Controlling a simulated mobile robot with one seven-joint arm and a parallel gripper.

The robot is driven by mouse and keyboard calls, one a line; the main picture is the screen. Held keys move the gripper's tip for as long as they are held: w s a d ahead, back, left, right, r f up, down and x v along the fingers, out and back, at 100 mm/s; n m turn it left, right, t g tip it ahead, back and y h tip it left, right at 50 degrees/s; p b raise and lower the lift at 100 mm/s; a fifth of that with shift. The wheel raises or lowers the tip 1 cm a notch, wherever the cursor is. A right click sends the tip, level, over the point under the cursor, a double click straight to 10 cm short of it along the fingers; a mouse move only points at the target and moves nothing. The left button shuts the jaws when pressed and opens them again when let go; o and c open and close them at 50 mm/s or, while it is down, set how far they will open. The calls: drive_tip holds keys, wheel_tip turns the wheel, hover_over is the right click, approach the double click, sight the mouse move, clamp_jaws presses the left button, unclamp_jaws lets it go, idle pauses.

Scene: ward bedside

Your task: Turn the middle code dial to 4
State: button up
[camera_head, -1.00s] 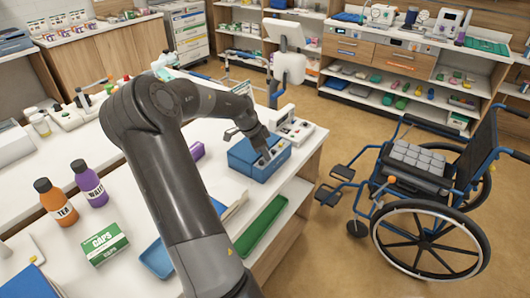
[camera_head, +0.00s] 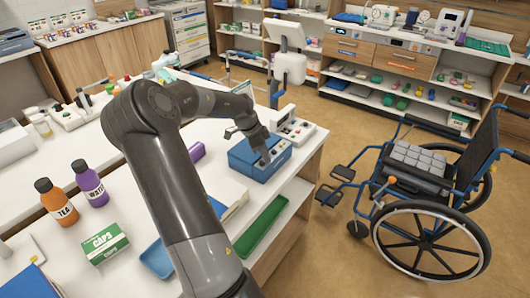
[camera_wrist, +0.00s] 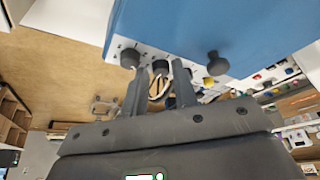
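The blue code box (camera_head: 250,160) stands near the right edge of the white counter, its pale dial strip facing right. In the wrist view the box (camera_wrist: 250,28) fills the top, with dark round dials along its strip. The middle dial (camera_wrist: 160,67) lies between my fingertips; another dial (camera_wrist: 130,57) is just left of it. A larger dark knob (camera_wrist: 217,63) sticks out to the right. My gripper (camera_wrist: 158,78) is open, with a visible gap around the middle dial. In the head view my gripper (camera_head: 264,150) covers part of the strip. The dial numbers are too small to read.
A white device (camera_head: 293,128) stands right behind the box. A wheelchair (camera_head: 425,200) stands on the floor to the right.

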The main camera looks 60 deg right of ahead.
drive_tip(key=v, duration=1)
drive_tip(key=shift+r, duration=0.4)
drive_tip(key=shift+w+a, duration=0.15)
